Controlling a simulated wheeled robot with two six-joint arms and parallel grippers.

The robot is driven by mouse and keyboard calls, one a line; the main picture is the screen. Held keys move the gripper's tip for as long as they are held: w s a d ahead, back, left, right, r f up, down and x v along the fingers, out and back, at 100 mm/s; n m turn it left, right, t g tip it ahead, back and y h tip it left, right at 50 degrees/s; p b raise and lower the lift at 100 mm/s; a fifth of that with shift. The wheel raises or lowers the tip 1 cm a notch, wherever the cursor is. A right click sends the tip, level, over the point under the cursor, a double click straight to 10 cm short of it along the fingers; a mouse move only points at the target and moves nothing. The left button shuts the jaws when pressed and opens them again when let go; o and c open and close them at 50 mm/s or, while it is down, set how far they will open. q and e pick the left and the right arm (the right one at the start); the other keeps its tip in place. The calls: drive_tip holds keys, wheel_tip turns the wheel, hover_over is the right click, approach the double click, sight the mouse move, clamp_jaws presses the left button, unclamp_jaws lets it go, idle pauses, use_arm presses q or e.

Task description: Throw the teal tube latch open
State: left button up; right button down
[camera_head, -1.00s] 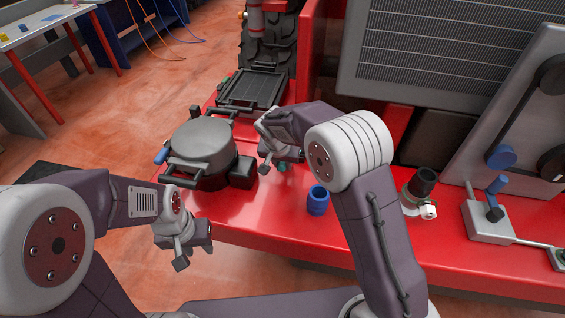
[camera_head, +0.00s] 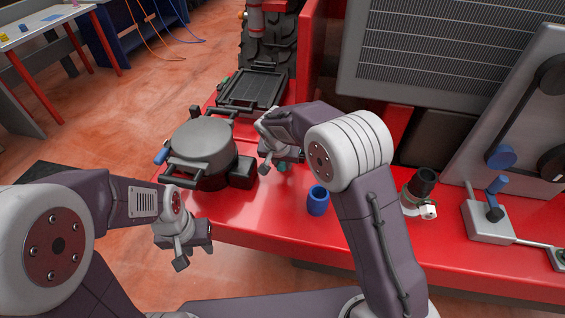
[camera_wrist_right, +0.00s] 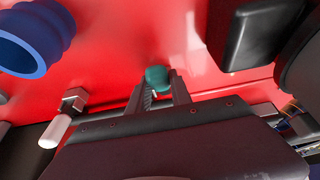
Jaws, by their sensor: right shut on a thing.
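The teal tube latch (camera_wrist_right: 157,76) shows in the right wrist view as a small rounded teal piece between the fingertips. In the head view only a bit of teal (camera_head: 283,166) shows below my right gripper (camera_head: 268,158); the rest is hidden behind it. My right gripper (camera_wrist_right: 160,88) is shut on the teal latch, low over the red bench surface. My left gripper (camera_head: 183,252) hangs in front of the bench's left end, away from the latch. Its fingers are too small and angled to tell whether they are open.
A round grey lidded pot (camera_head: 203,147) stands left of my right gripper, with a black tray (camera_head: 253,90) behind. A blue ring (camera_head: 318,201) stands on the red bench (camera_head: 285,222) to the right. A black cylinder fitting (camera_head: 421,187) and a blue-handled lever (camera_head: 496,188) stand further right.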

wheel_tip(320, 180, up, 2)
drive_tip(key=g+p, duration=0.1)
drive_tip(key=p, duration=0.5)
drive_tip(key=shift+w+d, duration=0.1)
drive_tip(key=shift+w, duration=0.05)
drive_tip(key=w+g+y+p, duration=0.1)
drive_tip(key=g+p, duration=0.1)
drive_tip(key=p, duration=0.5)
drive_tip(key=shift+w+d+r+p, duration=0.1)
drive_tip(key=shift+w+d+p, duration=0.1)
drive_tip(key=shift+p, duration=0.1)
drive_tip(key=shift+w+f+g+y, duration=0.2)
drive_tip(key=shift+f+g+y, duration=0.1)
drive_tip(key=shift+g, duration=0.5)
drive_tip(key=shift+r+g, duration=0.1)
drive_tip(key=shift+g, duration=0.2)
drive_tip(key=shift+d, duration=0.1)
